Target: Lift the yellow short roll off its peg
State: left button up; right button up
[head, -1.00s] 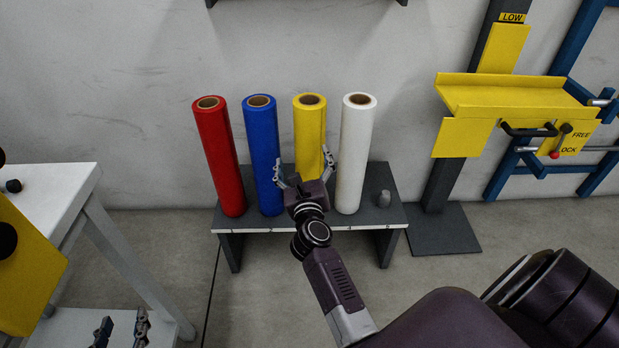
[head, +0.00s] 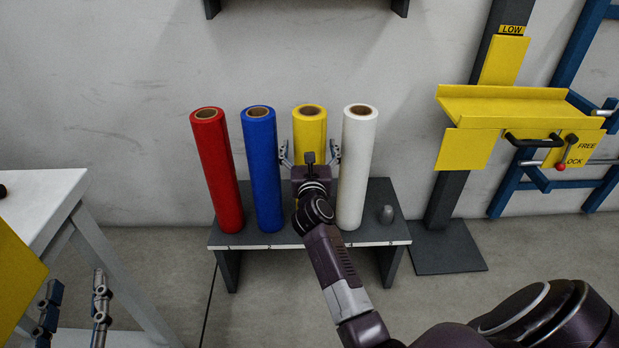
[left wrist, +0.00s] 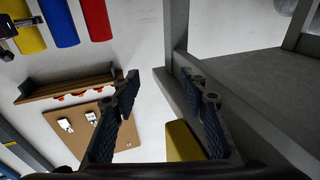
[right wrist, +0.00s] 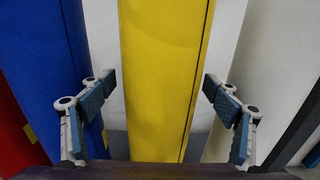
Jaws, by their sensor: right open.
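The yellow roll (head: 309,127) stands upright between the blue roll (head: 262,170) and the white roll (head: 356,170). Its lower part is hidden behind my right gripper (head: 310,152), and its peg is not visible. The right gripper is open, with one finger on each side of the yellow roll. In the right wrist view, the yellow roll (right wrist: 163,70) stands between the open fingers (right wrist: 160,88), with a visible gap on both sides. My left gripper (head: 73,285) is open and empty at the lower left, also in the left wrist view (left wrist: 160,85).
The rolls stand on a low grey bench (head: 375,230), with a red roll (head: 218,170) at the left. A short grey stub (head: 386,215) is at the right end. A white table (head: 40,195) is at left, a yellow bracket (head: 505,105) at right.

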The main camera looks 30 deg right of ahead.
jog(key=shift+w+d, duration=0.15)
jog(key=shift+w, duration=0.1)
jog(key=shift+c, duration=0.5)
jog(key=c, duration=2)
jog(key=shift+w+r, duration=0.1)
jog(key=shift+r, duration=0.25)
jog(key=shift+c, duration=0.5)
